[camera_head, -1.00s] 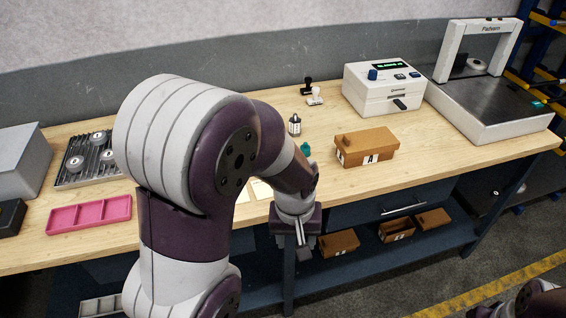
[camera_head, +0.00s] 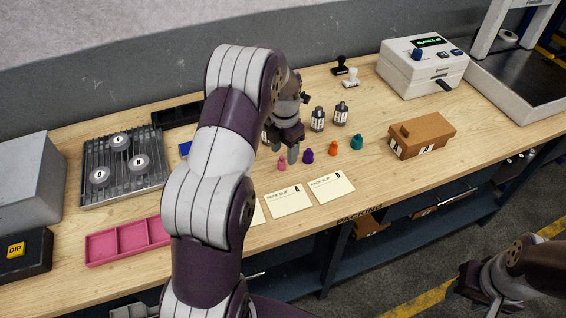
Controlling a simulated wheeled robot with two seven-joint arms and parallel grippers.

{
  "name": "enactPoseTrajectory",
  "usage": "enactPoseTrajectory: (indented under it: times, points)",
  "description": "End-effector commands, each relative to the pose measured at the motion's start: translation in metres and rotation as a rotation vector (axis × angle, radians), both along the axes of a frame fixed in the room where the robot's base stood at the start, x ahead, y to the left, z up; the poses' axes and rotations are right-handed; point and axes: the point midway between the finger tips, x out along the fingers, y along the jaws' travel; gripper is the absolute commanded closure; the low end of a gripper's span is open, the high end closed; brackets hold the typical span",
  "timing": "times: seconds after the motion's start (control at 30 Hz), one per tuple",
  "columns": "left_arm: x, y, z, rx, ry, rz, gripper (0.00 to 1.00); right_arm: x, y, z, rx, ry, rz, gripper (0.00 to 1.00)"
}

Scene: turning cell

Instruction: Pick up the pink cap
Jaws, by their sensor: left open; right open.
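The pink cap (camera_head: 282,164) stands on the wooden table in the middle of the head view, at the left end of a row of small caps. My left gripper (camera_head: 285,154) points down just above and behind it, its fingers apart; whether they touch the cap cannot be told. The purple cap (camera_head: 308,156), orange cap (camera_head: 333,148) and teal cap (camera_head: 357,142) stand to the right. My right gripper (camera_head: 478,283) is low at the right edge, beyond the table's front edge, away from the caps.
Dark bottles (camera_head: 340,113) stand behind the caps. Pack slips (camera_head: 289,201) lie in front. A pink tray (camera_head: 104,246) and a rack with round parts (camera_head: 152,185) are at left. A brown box (camera_head: 440,132) and a white device (camera_head: 423,70) are at right.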

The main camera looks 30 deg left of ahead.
Motion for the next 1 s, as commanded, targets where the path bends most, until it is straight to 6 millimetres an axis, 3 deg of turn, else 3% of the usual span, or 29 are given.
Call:
enactPoseTrajectory:
  times: [0.2, 0.47, 0.5, 0.63, 0.67, 1.0]
  points:
    - [-0.002, 0.004, -0.037, -0.001, 0.004, -0.001, 0.46, 0.0, 0.0, 0.013, 0.0, 0.0, 0.0, 0.57]
    - [-0.001, 0.004, -0.045, 0.0, 0.0, -0.001, 0.46, 0.0, 0.0, 0.013, 0.0, 0.0, 0.0, 0.57]
    - [-0.001, 0.004, -0.045, 0.0, 0.0, -0.001, 0.52, 0.0, 0.0, 0.013, 0.0, 0.0, 0.0, 0.57]
    - [-0.001, 0.004, -0.045, 0.0, 0.0, -0.001, 0.95, 0.0, 0.0, 0.013, 0.0, 0.0, 0.0, 0.57]
    - [-0.001, 0.004, -0.045, 0.0, 0.0, -0.001, 1.0, 0.0, 0.0, 0.013, 0.0, 0.0, 0.0, 0.57]
    - [-0.001, 0.004, -0.044, 0.0, 0.0, -0.001, 1.0, 0.0, 0.0, 0.012, 0.0, 0.0, 0.0, 0.57]
